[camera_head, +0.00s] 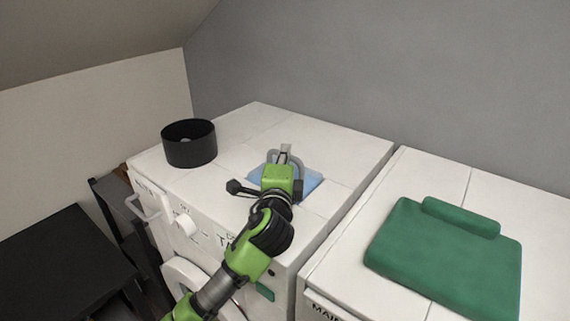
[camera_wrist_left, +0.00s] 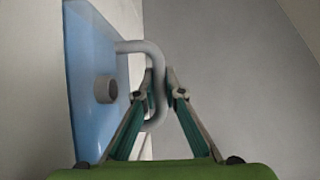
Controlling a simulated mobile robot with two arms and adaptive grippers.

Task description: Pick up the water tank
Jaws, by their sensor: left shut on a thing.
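The water tank (camera_head: 312,180) is a light blue block on or just above the white machine's top, mostly hidden behind my left gripper in the head view. In the left wrist view the tank (camera_wrist_left: 88,55) fills the left side, with a round grey cap and a grey loop handle (camera_wrist_left: 155,62). My left gripper (camera_head: 284,152) is shut on that handle, which passes between its fingertips (camera_wrist_left: 166,85) in the wrist view. I cannot tell whether the tank touches the surface. My right gripper is not in view.
A black round pot (camera_head: 188,150) stands at the left of the white machine top (camera_head: 335,145). A green folded cushion-like item (camera_head: 445,260) lies on the white unit to the right, across a narrow gap. A dark low table (camera_head: 65,265) is at the lower left.

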